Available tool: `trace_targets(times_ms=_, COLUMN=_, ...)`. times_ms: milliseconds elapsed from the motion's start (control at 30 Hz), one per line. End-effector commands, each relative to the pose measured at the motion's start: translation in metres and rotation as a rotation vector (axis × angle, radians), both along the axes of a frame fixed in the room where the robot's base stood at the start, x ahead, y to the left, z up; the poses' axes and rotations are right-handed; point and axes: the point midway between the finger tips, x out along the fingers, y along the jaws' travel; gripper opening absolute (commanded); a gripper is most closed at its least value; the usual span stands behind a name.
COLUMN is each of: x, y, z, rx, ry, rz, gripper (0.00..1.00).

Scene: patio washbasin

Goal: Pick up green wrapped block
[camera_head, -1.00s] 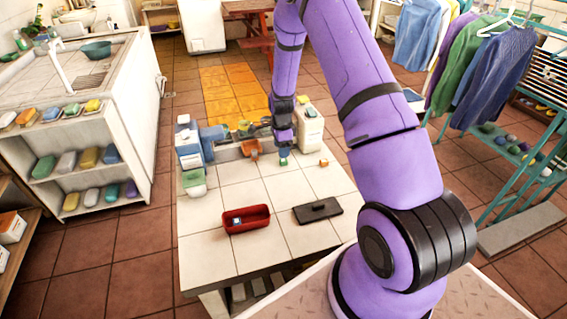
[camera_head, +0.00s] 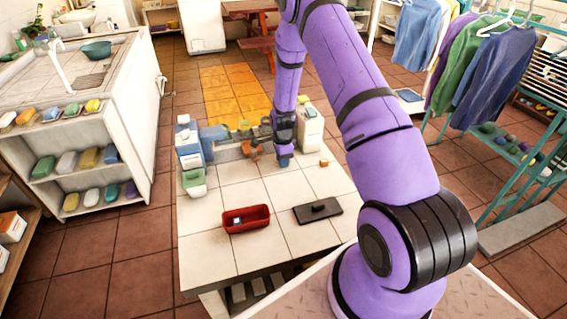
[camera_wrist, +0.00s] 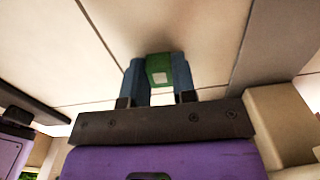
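The green wrapped block (camera_wrist: 159,66) has a pale patch on its face. In the wrist view it sits between the two blue-grey fingers of my gripper (camera_wrist: 160,80), with no clear gap on either side. My gripper looks shut on it. In the head view my gripper (camera_head: 283,161) is down near the tiled tabletop (camera_head: 262,192), at its back middle. The block is hidden there behind the gripper. I cannot tell whether the block is resting on the tabletop.
A red bin (camera_head: 246,226) and a dark flat lidded thing (camera_head: 318,209) lie on the front tabletop. A white container (camera_head: 309,128) stands behind right of my gripper, a small orange block (camera_head: 324,162) to its right. Blue-and-white containers (camera_head: 188,146) stand at the back left.

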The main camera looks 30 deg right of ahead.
Motion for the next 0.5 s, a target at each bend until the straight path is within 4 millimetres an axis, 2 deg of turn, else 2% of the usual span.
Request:
trace_targets(times_ms=33, x=-0.0001, y=0.0000, z=0.0001, rx=0.000, ry=0.000, rz=0.000, gripper=0.12)
trace_targets(times_ms=67, x=0.0000, y=0.0000, z=0.0001, rx=0.000, ry=0.000, rz=0.000, gripper=0.05)
trace_targets(times_ms=100, x=-0.0001, y=0.0000, z=0.0001, rx=0.000, ry=0.000, rz=0.000, gripper=0.03)
trace_targets(times_ms=500, x=0.0001, y=0.0000, z=0.0052, rx=0.000, ry=-0.001, rz=0.000, gripper=0.02)
